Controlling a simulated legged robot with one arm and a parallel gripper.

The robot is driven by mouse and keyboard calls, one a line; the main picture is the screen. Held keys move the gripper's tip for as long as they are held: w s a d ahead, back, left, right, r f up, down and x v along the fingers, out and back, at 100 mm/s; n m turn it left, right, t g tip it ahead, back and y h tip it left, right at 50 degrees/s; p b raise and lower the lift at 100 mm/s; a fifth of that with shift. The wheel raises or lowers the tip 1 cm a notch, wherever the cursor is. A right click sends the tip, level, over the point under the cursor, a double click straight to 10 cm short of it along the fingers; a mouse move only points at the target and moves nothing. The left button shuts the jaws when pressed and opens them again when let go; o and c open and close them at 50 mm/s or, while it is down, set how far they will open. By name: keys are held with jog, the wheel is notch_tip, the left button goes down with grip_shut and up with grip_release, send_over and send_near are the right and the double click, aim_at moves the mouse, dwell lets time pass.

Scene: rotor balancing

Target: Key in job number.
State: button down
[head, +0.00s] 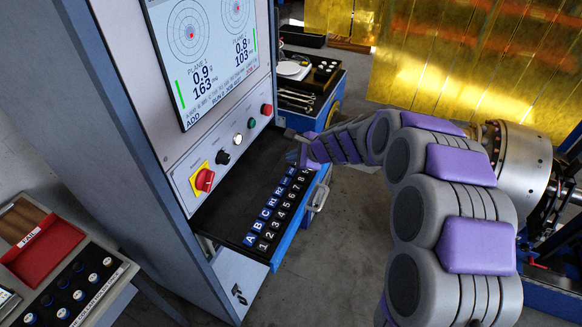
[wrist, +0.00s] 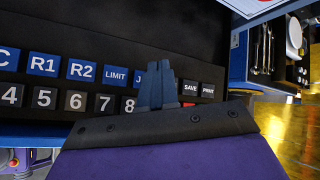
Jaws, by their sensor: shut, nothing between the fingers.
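The keypad drawer (head: 266,213) sticks out from the cabinet front, below the screen. Its back row has blue keys A, B, C, R1, R2, LIMIT and a partly hidden J key (wrist: 139,77); its front row has number keys, such as the 8 key (wrist: 128,104). SAVE (wrist: 190,88) and PRINT (wrist: 208,90) keys lie further right. My gripper (wrist: 159,68) is shut and empty over the keypad, between the J and SAVE keys, hiding keys behind it. Contact cannot be told. In the head view my gripper (head: 301,155) is at the keypad's far end.
The screen (head: 205,60) shows two round plots with readings 0.9 and 0.8. A red rotary switch (head: 204,180) and buttons sit below it. A tool cart (head: 310,85) stands behind the keypad. A red tray (head: 45,250) lies at lower left. A metal rotor (head: 520,160) is at right.

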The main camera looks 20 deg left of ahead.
aim_at(294, 174)
jog(key=shift+r+p, duration=0.95)
jog(key=shift+r, duration=0.45)
jog(key=shift+f, duration=0.1)
dwell(1.2)
jog(key=shift+s+d+r, duration=0.15)
jog(key=shift+s+r, duration=0.05)
jog(key=shift+s, duration=0.05)
jog(key=s+d+r+n+g+h+b, duration=0.1)
jog(key=s+d+n+h, duration=0.3)
jog(key=s+d, duration=1.3)
jog(key=s+d+r+n+g+h+b, duration=0.1)
jog(key=s+d+n+g+h+b, duration=0.2)
jog(key=s+d+n, duration=0.6)
jog(key=s+d, duration=0.4)
jog(key=s, duration=0.3)
jog(key=s+d+g+h, duration=0.1)
jog(key=s+d, duration=0.4)
jog(key=s, duration=0.3)
jog(key=shift+s+r+n+b, duration=0.2)
jog(key=shift+n+b, duration=0.1)
